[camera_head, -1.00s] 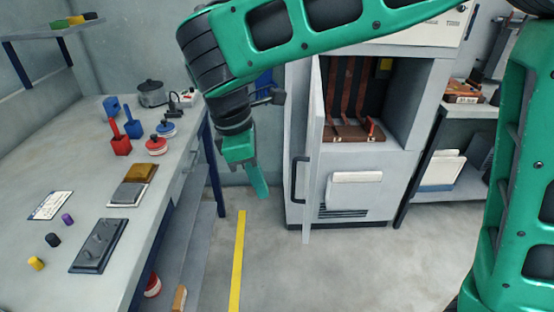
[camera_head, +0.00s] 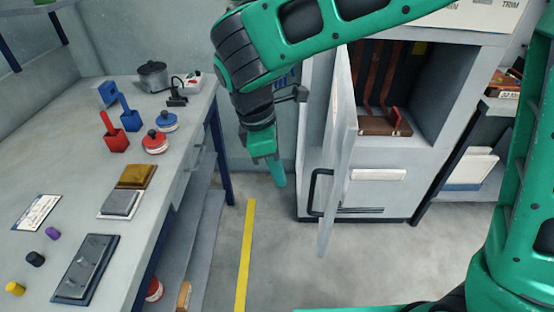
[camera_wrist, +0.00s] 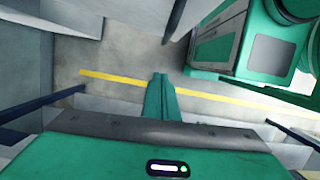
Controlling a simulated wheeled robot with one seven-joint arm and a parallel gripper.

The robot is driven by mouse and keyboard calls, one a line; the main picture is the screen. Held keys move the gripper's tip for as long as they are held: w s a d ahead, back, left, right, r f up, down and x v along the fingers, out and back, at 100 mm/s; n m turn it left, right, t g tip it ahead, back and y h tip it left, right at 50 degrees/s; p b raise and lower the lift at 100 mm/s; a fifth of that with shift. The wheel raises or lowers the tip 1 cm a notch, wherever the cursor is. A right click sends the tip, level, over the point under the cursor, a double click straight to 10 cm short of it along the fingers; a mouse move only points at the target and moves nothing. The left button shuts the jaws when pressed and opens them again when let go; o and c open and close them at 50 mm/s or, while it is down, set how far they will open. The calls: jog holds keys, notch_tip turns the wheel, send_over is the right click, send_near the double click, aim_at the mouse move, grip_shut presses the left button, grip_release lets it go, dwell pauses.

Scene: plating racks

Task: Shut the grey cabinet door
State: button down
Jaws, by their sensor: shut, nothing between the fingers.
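The grey cabinet (camera_head: 455,95) stands at the upper right in the head view, its interior open to sight with brown-red contents. Its grey door (camera_head: 340,150) stands open, swung out toward me and seen nearly edge-on, with a black bar handle (camera_head: 313,190) on its left face. My gripper (camera_head: 278,178) is shut and empty, pointing down to the left of the door and apart from it. In the wrist view, my gripper's fingers (camera_wrist: 160,95) are together over the floor. I cannot tell for sure whether the pale panel at the upper left of that view is the door.
A workbench (camera_head: 75,155) with several tools and blocks runs along the left. A yellow floor line (camera_head: 245,250) crosses the clear floor between bench and cabinet. A shelf unit with papers (camera_head: 470,168) stands right of the cabinet.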

jog(key=d+f, duration=0.4)
jog(key=d, duration=0.1)
jog(key=shift+f, duration=0.3)
jog(key=shift+d, duration=0.1)
